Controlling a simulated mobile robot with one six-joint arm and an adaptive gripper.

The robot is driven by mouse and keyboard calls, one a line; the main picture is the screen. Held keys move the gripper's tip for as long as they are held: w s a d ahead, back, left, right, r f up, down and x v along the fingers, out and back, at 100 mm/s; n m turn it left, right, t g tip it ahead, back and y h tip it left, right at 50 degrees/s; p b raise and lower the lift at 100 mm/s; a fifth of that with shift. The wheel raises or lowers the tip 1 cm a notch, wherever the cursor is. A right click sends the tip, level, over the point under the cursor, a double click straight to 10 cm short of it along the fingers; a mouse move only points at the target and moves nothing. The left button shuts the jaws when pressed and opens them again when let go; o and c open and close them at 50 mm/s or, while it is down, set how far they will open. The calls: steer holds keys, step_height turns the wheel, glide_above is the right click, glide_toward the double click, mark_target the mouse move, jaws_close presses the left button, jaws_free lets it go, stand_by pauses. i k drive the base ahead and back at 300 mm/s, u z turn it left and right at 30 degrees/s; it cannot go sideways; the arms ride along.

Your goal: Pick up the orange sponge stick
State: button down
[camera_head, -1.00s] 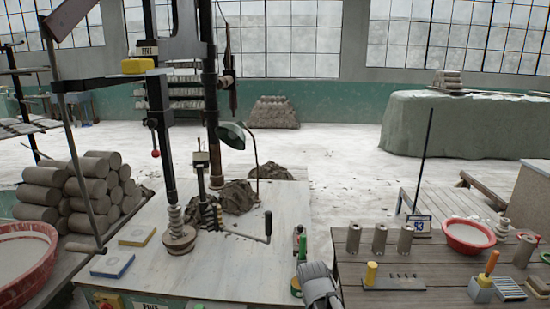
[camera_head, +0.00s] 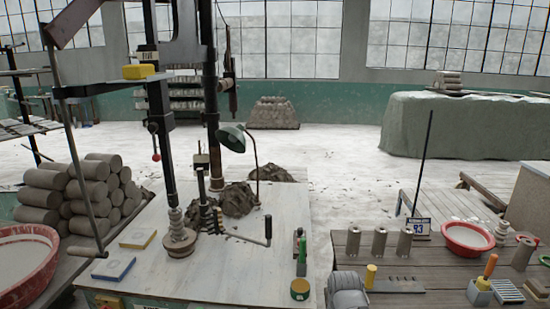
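The orange sponge stick (camera_head: 488,266) stands tilted to the right in a small light-grey block holder (camera_head: 479,291) on the slatted table at the right. Its orange upper part shows; its lower end is hidden in the holder. My gripper (camera_head: 347,291), a grey ribbed shape, is at the bottom edge of the picture, over the left front of the same table. It is well left of the stick and apart from it. Its fingertips cannot be made out.
Metal cylinders (camera_head: 379,243), a number sign (camera_head: 418,227) and a red bowl (camera_head: 468,236) stand behind. A striped block (camera_head: 507,291) sits right of the holder. A green tin (camera_head: 300,289) is left.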

mark_target(482, 284)
steer(key=z, duration=1.3)
